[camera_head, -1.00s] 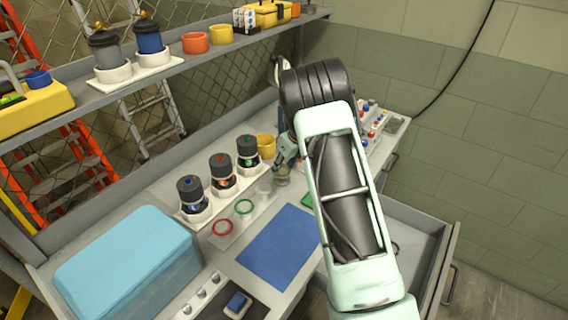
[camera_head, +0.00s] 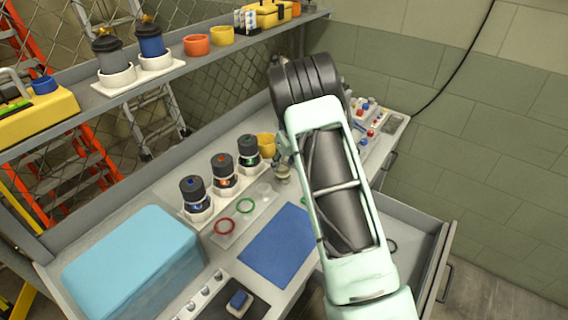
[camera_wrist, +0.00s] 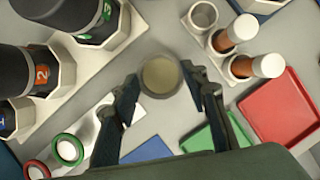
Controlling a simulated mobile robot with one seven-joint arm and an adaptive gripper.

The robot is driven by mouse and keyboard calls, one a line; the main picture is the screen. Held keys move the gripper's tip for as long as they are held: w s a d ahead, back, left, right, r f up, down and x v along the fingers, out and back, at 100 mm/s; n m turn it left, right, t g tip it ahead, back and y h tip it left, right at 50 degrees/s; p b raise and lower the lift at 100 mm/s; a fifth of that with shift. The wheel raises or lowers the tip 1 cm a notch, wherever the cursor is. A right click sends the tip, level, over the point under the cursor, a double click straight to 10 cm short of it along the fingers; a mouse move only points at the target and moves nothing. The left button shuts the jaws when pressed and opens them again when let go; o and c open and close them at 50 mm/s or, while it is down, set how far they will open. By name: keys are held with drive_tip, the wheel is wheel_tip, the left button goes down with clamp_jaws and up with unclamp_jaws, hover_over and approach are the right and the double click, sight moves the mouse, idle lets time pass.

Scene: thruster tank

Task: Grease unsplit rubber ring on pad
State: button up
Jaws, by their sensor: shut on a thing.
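My gripper (camera_wrist: 164,88) is shut around a small round pot (camera_wrist: 160,76) with pale tan contents, seen from above in the wrist view. The pot also shows in the head view (camera_head: 282,173), low over or on the bench; I cannot tell which. A red ring (camera_head: 225,226) and a green ring (camera_head: 245,206) lie on a pale strip left of the pot. A third, whitish spot (camera_head: 265,190) on the strip is unclear. The blue pad (camera_head: 278,245) lies bare in front. Whether any ring is split is too small to tell.
Several dark-capped numbered canisters (camera_head: 223,171) stand in a white rack behind the strip. A light-blue box (camera_head: 132,262) is at left. In the wrist view, brown-and-white cylinders (camera_wrist: 240,31) stand in a holder at right, near a red tray (camera_wrist: 283,108) and a green tray (camera_wrist: 205,138).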

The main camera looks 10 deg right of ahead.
drive_tip(key=shift+r+p, duration=0.45)
drive_tip(key=shift+r, duration=1.85)
